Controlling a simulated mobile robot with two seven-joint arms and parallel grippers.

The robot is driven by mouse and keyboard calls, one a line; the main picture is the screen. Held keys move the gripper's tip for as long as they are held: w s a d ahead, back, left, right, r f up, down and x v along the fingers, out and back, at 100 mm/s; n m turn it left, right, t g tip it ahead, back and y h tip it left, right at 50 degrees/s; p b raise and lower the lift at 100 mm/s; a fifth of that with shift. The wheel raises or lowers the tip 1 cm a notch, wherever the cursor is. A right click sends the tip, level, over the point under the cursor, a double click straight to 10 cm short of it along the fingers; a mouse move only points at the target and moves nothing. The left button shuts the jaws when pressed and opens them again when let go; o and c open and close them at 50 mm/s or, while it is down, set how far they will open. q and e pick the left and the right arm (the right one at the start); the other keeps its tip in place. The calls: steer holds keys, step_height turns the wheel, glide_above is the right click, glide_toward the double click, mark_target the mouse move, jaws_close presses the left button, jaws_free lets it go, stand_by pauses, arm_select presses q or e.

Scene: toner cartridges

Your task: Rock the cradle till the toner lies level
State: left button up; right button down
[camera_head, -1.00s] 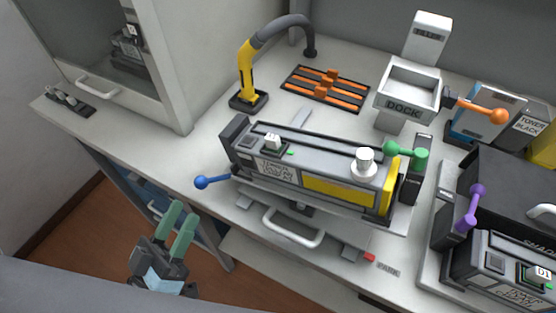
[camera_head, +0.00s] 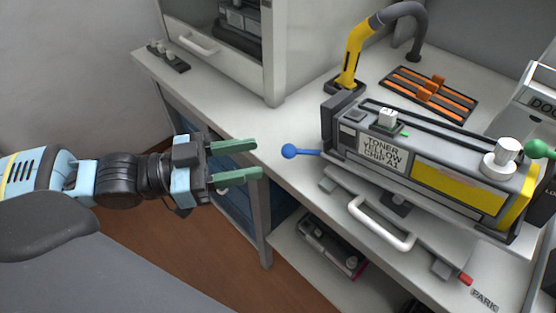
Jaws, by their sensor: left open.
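The toner cartridge (camera_head: 432,175), grey with a yellow window and a label reading TONER YELLOW CHIP A1, sits in the cradle on the bench. A white handle (camera_head: 381,223) shows on the front of the cradle. A blue-knobbed lever (camera_head: 289,151) sticks out at its left end, and a green knob (camera_head: 537,148) shows at its right end. My left gripper (camera_head: 259,159), with green fingers, is open and empty, left of the blue knob and apart from it. My right gripper is not in view. I cannot tell whether the toner inside lies level.
A yellow and grey hose tool (camera_head: 352,55) and a dark tray with orange bars (camera_head: 428,95) stand behind the cartridge. A white cabinet (camera_head: 285,50) is at the back left. The dock (camera_head: 540,95) is cut off at right. Another cartridge (camera_head: 330,245) lies on a lower shelf.

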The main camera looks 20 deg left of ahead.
mark_target(290, 149)
arm_select(q)
steer(key=shift+w, duration=0.15)
steer(key=shift+x, duration=3.85)
jaws_close()
